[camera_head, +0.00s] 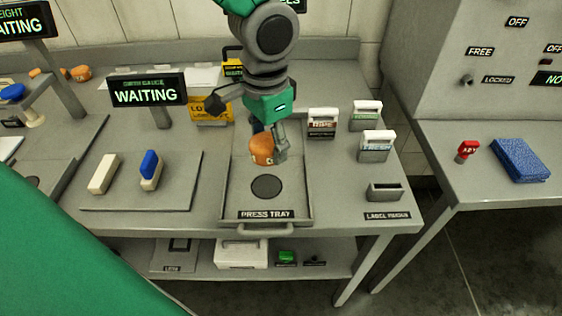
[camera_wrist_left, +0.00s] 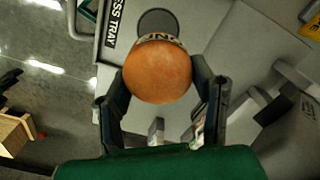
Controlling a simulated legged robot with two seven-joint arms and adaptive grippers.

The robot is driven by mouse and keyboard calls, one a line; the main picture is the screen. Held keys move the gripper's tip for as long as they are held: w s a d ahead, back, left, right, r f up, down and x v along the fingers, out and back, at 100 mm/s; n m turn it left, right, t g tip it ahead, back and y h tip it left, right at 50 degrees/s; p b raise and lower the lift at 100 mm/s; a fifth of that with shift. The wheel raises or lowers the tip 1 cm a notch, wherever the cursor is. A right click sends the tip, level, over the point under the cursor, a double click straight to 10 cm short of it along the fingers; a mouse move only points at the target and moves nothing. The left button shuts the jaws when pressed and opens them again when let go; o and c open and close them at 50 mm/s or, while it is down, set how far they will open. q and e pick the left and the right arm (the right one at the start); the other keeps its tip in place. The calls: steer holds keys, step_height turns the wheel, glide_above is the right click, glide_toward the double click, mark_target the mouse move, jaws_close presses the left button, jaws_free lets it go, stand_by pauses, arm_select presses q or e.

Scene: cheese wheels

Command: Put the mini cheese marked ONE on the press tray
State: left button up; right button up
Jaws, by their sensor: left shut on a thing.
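An orange mini cheese (camera_head: 262,150) is held between the fingers of my left gripper (camera_head: 268,142). In the left wrist view the cheese (camera_wrist_left: 158,75) sits between both fingers, and its pale band shows letters that look like part of ONE. The press tray (camera_head: 296,205) lies below, with its printed label at the front and a dark round pad (camera_head: 267,187) in its middle. The cheese is over the back part of the tray, behind the pad; I cannot tell whether it touches the tray. My right gripper is not in view.
Label holders (camera_head: 322,124) stand right of the tray. A board (camera_head: 125,195) with a white block (camera_head: 103,174) and a blue-topped block (camera_head: 150,170) lies left. A WAITING sign (camera_head: 147,94) stands behind it. Other orange cheeses (camera_head: 81,73) are at the far left.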

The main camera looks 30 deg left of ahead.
arm_select(q)
glide_above(270, 184)
steer(key=f, duration=0.5)
steer(key=shift+a+b, duration=0.25)
steer(key=shift+b, duration=0.05)
steer(key=shift+w+d+f, duration=0.1)
steer(key=shift+d+f, duration=0.1)
steer(key=shift+f, duration=0.35)
step_height(270, 184, down, 2)
steer(key=shift+d+f, duration=0.15)
steer(key=shift+f, duration=0.3)
steer(key=o, duration=1.2)
steer(key=shift+a+f, duration=0.15)
steer(key=shift+a, duration=0.05)
